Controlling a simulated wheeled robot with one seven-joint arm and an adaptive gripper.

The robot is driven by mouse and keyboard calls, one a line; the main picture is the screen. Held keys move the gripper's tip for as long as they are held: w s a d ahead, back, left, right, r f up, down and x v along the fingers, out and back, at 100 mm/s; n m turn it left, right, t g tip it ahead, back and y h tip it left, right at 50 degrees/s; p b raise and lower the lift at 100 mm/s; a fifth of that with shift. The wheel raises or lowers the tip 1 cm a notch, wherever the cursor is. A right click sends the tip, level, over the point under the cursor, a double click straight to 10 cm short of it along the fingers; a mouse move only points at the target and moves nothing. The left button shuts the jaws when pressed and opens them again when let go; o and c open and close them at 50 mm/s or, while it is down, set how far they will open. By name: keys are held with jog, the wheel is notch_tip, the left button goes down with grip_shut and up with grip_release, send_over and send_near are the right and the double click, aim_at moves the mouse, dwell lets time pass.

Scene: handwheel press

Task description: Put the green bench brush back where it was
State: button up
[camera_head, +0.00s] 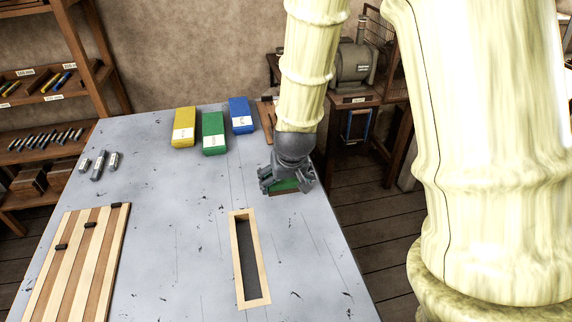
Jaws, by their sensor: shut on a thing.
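My gripper (285,184) is near the right edge of the grey table (180,235), pointing down. It is shut on the green bench brush (286,187), of which only a small green part and a brownish lower edge show. The rest of the brush is hidden by the gripper and arm. I cannot tell whether the brush touches the table. A shallow wooden tray (257,268) with a dark inside lies in front of the gripper and appears empty.
Yellow (184,127), green (214,133) and blue (241,115) labelled boxes stand at the back. A brown wooden item (267,119) lies behind my arm. Metal cylinders (98,165) and a slatted striped board (75,262) are at left. The table middle is clear.

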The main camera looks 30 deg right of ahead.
jog(key=w+d+p, duration=0.1)
jog(key=w, duration=0.2)
jog(key=w+d+p, duration=0.1)
jog(key=w+d, duration=0.1)
jog(key=w, duration=0.1)
jog(key=w+d+f, duration=0.1)
jog(key=w+d, duration=0.1)
jog(key=w, duration=0.1)
jog(key=shift+w+d+p, duration=0.15)
jog(key=shift+p, duration=0.25)
jog(key=shift+f+p, duration=0.55)
jog(key=shift+f, duration=1.2)
jog(key=shift+f, duration=0.1)
jog(key=o, duration=0.7)
jog(key=shift+o, duration=0.8)
jog(key=b+v, duration=0.2)
jog(key=v, duration=1)
